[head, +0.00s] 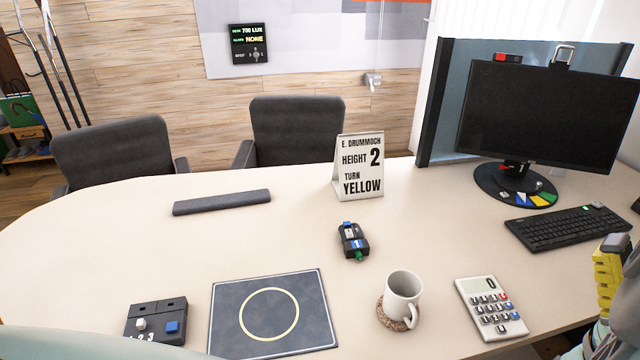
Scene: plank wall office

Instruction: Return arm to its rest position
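Part of my arm shows at the lower right edge. A yellow ribbed part with a dark tip, which looks like part of my gripper (609,272), stands over the desk's right front edge, beside the keyboard. The rest of it is cut off by the frame, so I cannot tell whether it is open or shut, or whether it holds anything.
On the desk (110,240) stand a monitor (550,115), a keyboard (568,228), a calculator (491,308), a mug (402,294) on a coaster, a sign (359,167), a small dark device (352,241), a mat (232,318) and a switch box (156,321).

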